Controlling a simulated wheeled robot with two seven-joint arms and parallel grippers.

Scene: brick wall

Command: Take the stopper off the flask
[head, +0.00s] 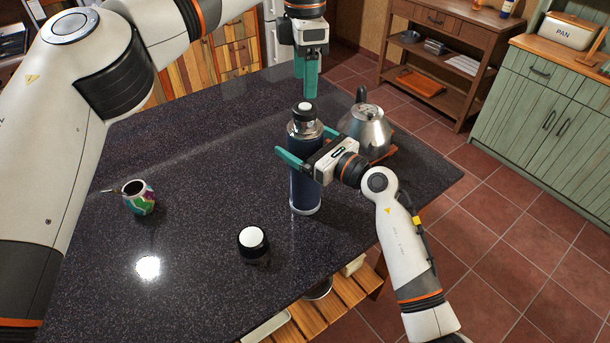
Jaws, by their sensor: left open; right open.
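The dark blue flask (304,192) stands upright on the dark counter, with a metal collar near its top.
A dark cup-like piece with a white top (253,242) stands at the counter's front. A metal kettle (367,130) is close behind my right gripper. A colourful mug (138,198) stands at left. The speckled counter (200,160) is clear between them.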

